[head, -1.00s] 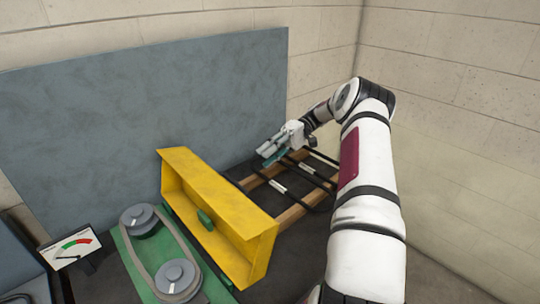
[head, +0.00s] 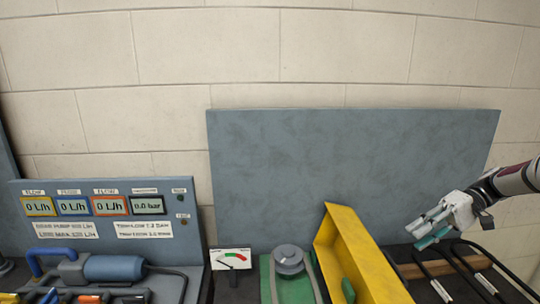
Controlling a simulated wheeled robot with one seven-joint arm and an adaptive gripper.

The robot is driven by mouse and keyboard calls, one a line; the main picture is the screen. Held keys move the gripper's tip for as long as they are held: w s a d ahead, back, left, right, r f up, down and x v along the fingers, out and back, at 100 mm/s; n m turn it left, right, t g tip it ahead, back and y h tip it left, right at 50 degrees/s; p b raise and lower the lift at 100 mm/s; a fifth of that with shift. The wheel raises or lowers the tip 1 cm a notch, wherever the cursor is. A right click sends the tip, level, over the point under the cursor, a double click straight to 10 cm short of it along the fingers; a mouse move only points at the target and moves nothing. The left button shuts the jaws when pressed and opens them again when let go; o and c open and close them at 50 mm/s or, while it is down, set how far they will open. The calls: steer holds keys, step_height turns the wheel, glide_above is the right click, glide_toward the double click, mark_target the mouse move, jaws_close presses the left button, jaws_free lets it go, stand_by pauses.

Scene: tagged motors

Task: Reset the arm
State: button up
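No object is clearly visible between the fingers.
A grey panel (head: 330,170) stands behind. Further left are a display panel (head: 110,215) and a blue pump (head: 113,268). A wooden strip (head: 440,268) lies under the bars.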

steer(key=s+a+r+h, duration=0.4)
steer(key=a+r, duration=0.2)
steer(key=a, duration=0.2)
steer(key=s+a+r+h, duration=0.4)
steer(key=s+a+r, duration=0.1)
steer(key=a, duration=0.3)
steer(key=s+a+t+h, duration=0.2)
steer(key=s+t, duration=0.1)
steer(key=s, duration=0.5)
steer(key=s+a+t+h, duration=0.2)
steer(key=s+a+t, duration=0.1)
steer(key=s, duration=0.6)
steer(key=shift+s+a, duration=0.15)
steer(key=shift+a, duration=0.2)
steer(key=shift+f, duration=0.1)
